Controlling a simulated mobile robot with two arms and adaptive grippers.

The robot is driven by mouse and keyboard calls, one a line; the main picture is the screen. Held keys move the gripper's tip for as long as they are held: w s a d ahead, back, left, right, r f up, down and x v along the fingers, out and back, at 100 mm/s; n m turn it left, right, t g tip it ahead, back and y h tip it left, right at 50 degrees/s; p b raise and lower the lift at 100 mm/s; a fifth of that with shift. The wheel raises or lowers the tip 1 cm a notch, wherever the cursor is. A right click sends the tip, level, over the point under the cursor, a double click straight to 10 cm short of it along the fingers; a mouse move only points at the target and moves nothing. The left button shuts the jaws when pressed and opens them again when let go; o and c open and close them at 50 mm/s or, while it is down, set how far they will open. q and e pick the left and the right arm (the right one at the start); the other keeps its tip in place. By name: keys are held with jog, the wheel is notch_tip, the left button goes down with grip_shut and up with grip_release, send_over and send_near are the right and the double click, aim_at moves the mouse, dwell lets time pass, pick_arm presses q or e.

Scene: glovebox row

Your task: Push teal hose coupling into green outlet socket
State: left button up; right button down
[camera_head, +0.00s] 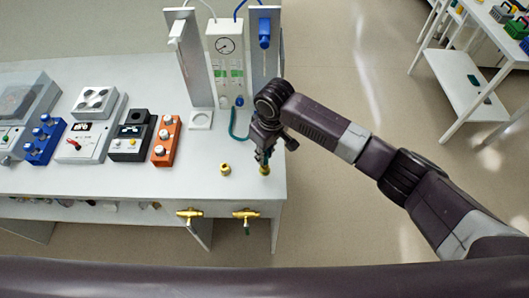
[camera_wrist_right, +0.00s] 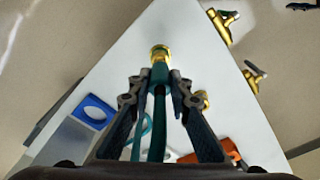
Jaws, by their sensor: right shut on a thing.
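My right gripper (camera_head: 263,155) points down over the front right corner of the white bench. In the right wrist view, its fingers (camera_wrist_right: 160,84) are shut on the teal hose coupling (camera_wrist_right: 158,73). The teal hose (camera_wrist_right: 148,130) trails back between the fingers; its loop (camera_head: 233,125) also shows in the head view. A brass socket (camera_wrist_right: 160,52) is straight ahead of the coupling's tip; it also shows below the gripper in the head view (camera_head: 264,170). Coupling and socket look in line and touching or nearly so; how deep the coupling sits is unclear. My left gripper is not in view.
A second brass socket (camera_head: 225,169) stands left of the gripper. Brass valves (camera_head: 190,214) (camera_head: 247,214) stick out from the bench's front edge. An orange box (camera_head: 166,141) and other instruments stand to the left. A gauge panel (camera_head: 227,65) stands behind, between grey uprights.

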jog(key=shift+s+f+b, duration=0.1)
jog(key=shift+f+b, duration=0.2)
jog(key=shift+f, duration=0.85)
jog(key=c, duration=1.7)
grip_release()
jog(key=shift+r, duration=0.2)
jog(key=r, duration=0.7)
jog(key=d+r, duration=0.1)
jog(key=r, duration=0.3)
jog(key=shift+s+r, duration=0.3)
jog(key=shift+s, duration=0.1)
jog(key=shift+f, duration=0.1)
